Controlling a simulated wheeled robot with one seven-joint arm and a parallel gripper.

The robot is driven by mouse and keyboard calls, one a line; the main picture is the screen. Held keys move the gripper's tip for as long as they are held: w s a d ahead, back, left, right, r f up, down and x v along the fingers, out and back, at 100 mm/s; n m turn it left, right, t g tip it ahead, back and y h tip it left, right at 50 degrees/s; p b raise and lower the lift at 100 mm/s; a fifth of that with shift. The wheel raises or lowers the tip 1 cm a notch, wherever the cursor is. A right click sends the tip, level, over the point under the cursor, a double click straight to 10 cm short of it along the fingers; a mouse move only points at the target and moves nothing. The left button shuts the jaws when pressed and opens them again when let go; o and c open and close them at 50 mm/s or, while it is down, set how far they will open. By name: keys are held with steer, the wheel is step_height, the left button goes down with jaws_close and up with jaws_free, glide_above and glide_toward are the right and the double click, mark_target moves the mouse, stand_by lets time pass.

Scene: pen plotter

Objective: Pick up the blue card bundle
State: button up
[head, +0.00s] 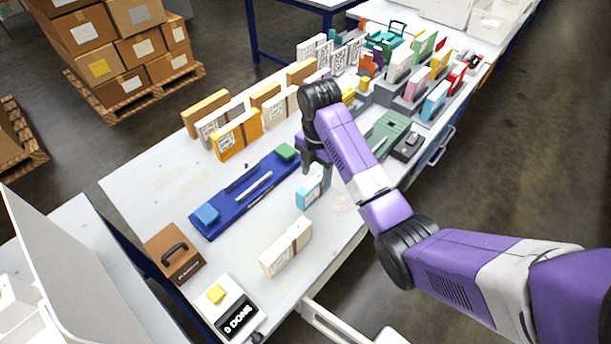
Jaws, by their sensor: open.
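A light-blue and white card bundle (312,192) stands on the white table, near its front edge. My gripper (316,172) points down at this bundle, with its dark fingers over or around the top. The fingers cover part of the bundle, and I cannot tell whether they touch it. The jaws are open. Another light-blue bundle (435,101) stands farther back on the right, among other coloured bundles in grey holders.
A long blue plotter (225,216) lies to the left. A cream bundle with a brown band (286,247), a brown box with a handle (174,254) and a small device with a display (235,312) stand in front. An orange bundle (237,136) is behind. The table between them is clear.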

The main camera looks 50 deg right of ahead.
mark_target(314, 188)
steer(key=shift+w+d, duration=0.1)
steer(key=shift+w, duration=0.2)
steer(key=shift+w+f, duration=0.15)
steer(key=shift+f, duration=0.1)
step_height(314, 188, down, 7)
steer(key=shift+f+p, duration=0.15)
steer(key=shift+p, duration=0.55)
steer(key=shift+c, duration=0.4)
jaws_close()
